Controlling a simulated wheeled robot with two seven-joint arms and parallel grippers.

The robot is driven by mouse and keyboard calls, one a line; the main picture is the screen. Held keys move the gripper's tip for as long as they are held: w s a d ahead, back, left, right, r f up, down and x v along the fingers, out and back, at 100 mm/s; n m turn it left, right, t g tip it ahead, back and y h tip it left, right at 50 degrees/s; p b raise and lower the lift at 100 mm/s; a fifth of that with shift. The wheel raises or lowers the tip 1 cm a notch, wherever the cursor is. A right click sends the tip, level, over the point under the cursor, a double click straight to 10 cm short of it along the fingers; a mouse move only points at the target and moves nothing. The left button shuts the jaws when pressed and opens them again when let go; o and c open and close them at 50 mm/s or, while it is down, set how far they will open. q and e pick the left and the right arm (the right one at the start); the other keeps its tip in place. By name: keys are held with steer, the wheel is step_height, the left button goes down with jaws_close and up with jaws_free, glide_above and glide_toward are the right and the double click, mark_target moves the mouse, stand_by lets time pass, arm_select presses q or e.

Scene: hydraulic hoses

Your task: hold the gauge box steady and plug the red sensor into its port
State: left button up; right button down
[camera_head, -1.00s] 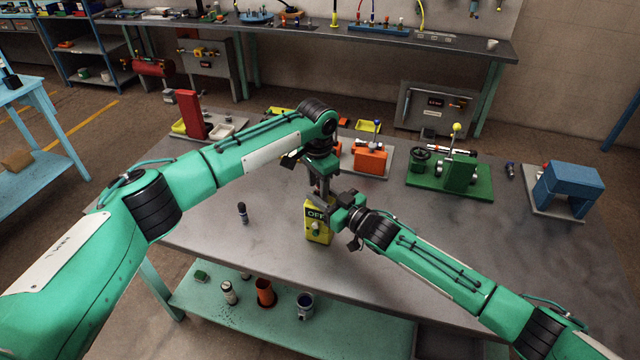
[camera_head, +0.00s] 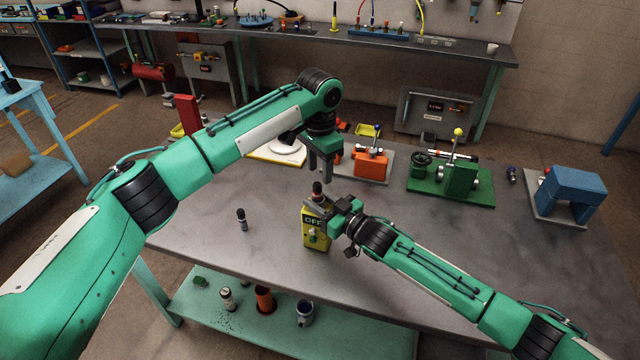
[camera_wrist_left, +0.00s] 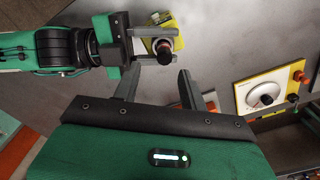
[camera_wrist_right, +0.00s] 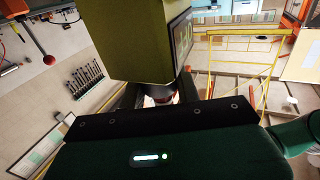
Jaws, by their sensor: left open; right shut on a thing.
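The yellow gauge box (camera_head: 316,238) stands upright on the bench, its display reading OFF. My right gripper (camera_head: 323,209) is shut at the top of the box; the exact contact is partly hidden. In the right wrist view the box (camera_wrist_right: 143,45) fills the upper middle, with a red and pale part between the fingers. The red sensor (camera_head: 317,189), dark-capped with a red ring, stands upright at the box's top; its lower end is hidden, so I cannot tell how deep it sits. My left gripper (camera_head: 320,178) is open just above it. The sensor's cap (camera_wrist_left: 163,49) lies beyond the open left fingers (camera_wrist_left: 160,70).
A second dark sensor (camera_head: 242,219) stands on the bench left of the box. An orange fixture (camera_head: 369,164), a green fixture (camera_head: 460,180) and a blue stand (camera_head: 568,190) line the far side. The bench's right front is clear.

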arm_select(q)
step_height(320, 180, up, 2)
arm_select(e)
steer(key=c, duration=2.2)
jaws_free()
steer(key=shift+d+f, duration=0.15)
steer(key=shift+f, duration=0.35)
arm_select(q)
steer(key=shift+a+r, duration=0.1)
steer(key=shift+r, duration=0.2)
arm_select(e)
steer(key=c, duration=2.2)
jaws_free()
steer(key=c, duration=2.2)
jaws_free()
steer(key=shift+d+f, duration=0.1)
steer(key=c, duration=1.3)
jaws_free()
arm_select(q)
steer(key=shift+w, duration=0.15)
arm_select(e)
steer(key=o, duration=0.4)
steer(key=shift+w, duration=0.15)
arm_select(q)
steer(key=shift+w+d+f, duration=0.15)
steer(key=shift+w+d, duration=0.05)
arm_select(e)
steer(key=shift+w+d, duration=0.1)
steer(key=shift+w, duration=0.05)
steer(key=shift+r, duration=0.2)
